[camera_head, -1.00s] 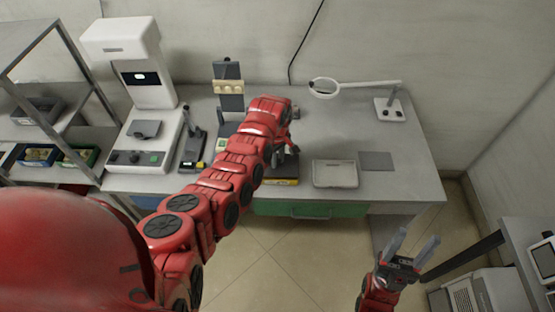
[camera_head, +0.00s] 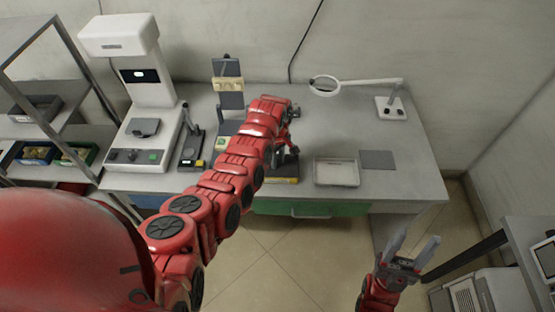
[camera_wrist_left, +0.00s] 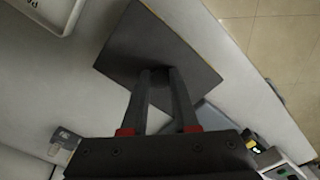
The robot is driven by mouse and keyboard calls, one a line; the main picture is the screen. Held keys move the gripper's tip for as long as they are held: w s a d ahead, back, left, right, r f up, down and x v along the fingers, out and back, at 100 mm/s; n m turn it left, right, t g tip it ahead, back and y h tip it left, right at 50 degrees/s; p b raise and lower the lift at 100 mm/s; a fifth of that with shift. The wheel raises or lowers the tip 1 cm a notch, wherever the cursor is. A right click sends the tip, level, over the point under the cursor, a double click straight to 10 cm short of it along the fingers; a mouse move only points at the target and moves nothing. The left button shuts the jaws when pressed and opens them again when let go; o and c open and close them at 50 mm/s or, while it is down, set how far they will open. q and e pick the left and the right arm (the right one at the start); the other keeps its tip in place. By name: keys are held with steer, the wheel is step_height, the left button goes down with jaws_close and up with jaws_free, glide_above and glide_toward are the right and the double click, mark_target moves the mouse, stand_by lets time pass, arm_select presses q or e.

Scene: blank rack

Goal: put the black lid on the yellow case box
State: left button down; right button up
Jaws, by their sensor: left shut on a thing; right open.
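The black lid (camera_wrist_left: 165,45) is a dark square plate with a knob, seen in the left wrist view. My left gripper (camera_wrist_left: 161,76) is shut on the lid's knob. The yellow case box (camera_head: 284,181) shows in the head view as a low yellow strip near the table's front edge, with the dark lid over it. A thin yellow line shows along the lid's edge in the wrist view. I cannot tell whether the lid touches the box; my left arm and the lid hide most of it. My right gripper (camera_head: 410,256) is open and empty, in front of the table.
A white tray (camera_head: 336,183) stands right of the box, with a flat grey pad (camera_head: 377,160) beyond it. A magnifier lamp (camera_head: 390,108) stands at the back right. A dark stand (camera_head: 228,90) and a white instrument (camera_head: 140,150) are to the left. The table's right end is clear.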

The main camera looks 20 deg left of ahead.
mark_target(278, 161)
arm_select(q)
steer(key=shift+f, duration=0.15)
steer(key=c, duration=0.6)
jaws_free()
steer(key=shift+w+r+b, duration=0.1)
steer(key=shift+r+b, duration=0.25)
steer(key=shift+r, duration=0.4)
step_height(278, 161, up, 4)
steer(key=shift+r+b, duration=0.1)
steer(key=shift+b, duration=0.75)
step_height(278, 161, up, 12)
steer(key=p, duration=0.3)
steer(key=shift+p, duration=0.3)
